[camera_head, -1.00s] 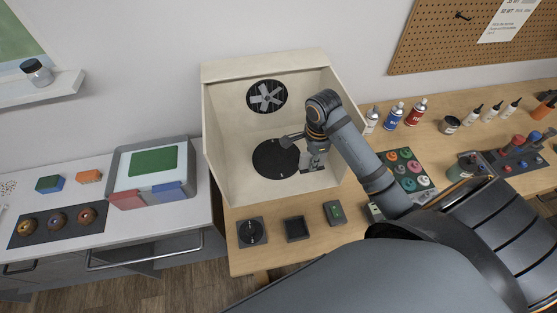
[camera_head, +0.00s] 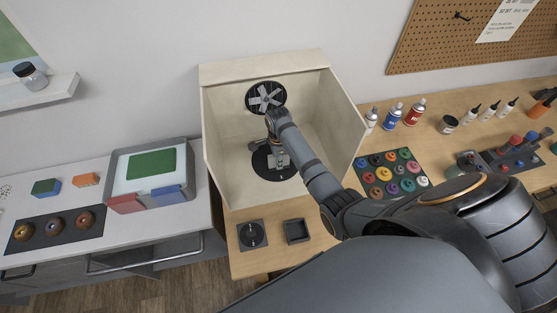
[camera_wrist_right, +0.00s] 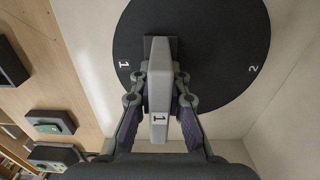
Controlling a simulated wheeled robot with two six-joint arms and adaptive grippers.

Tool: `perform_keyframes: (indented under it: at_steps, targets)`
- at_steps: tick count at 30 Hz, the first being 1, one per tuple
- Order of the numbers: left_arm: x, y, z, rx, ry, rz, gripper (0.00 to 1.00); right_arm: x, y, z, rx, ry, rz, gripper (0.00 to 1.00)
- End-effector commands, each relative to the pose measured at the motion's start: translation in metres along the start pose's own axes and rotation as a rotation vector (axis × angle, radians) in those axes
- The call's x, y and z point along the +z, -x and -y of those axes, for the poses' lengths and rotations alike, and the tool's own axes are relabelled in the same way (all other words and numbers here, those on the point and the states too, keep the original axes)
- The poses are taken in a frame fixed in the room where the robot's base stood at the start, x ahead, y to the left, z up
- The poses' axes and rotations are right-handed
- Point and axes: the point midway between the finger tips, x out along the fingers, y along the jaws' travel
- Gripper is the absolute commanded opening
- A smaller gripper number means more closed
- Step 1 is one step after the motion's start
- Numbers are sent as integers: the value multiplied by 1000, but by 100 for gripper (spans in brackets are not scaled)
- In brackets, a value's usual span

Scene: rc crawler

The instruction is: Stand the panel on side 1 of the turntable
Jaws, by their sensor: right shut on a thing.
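The black round turntable (camera_head: 264,172) lies on the floor of the open-front booth. In the right wrist view the turntable (camera_wrist_right: 225,75) carries the marks 1 and 2, with 1 at the left near the panel. My right gripper (camera_wrist_right: 160,82) is shut on the pale grey panel (camera_wrist_right: 159,128), which bears a label 1. The panel's far part overlaps a dark block on the turntable beside mark 1; whether it touches the block, I cannot tell. In the head view my right gripper (camera_head: 274,148) is above the turntable and partly hides it. My left gripper is not in view.
The booth's side walls (camera_head: 348,112) and the fan (camera_head: 265,98) on its back wall surround the arm closely. Paint pots (camera_head: 392,172) and spray cans (camera_head: 393,116) stand to the right.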

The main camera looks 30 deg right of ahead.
Motion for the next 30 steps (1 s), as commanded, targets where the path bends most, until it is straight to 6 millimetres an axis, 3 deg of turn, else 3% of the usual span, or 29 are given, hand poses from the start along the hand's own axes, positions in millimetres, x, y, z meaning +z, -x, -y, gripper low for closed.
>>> perform_keyframes:
  at_steps: [6, 10, 11, 15, 26, 30]
  targets:
    - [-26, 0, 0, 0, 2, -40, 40, 0, -2, 0, 0, 0, 0, 0]
    - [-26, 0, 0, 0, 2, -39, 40, 0, -4, 0, 0, 0, 0, 0]
    - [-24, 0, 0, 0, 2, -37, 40, 0, -4, 0, -1, 0, 0, 17]
    - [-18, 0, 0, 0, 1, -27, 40, 0, -4, 0, 0, 0, 0, 36]
    - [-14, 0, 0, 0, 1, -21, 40, 0, 0, 0, -1, 0, 0, 37]
    - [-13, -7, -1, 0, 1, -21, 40, 0, 23, 2, -7, 0, 0, 37]
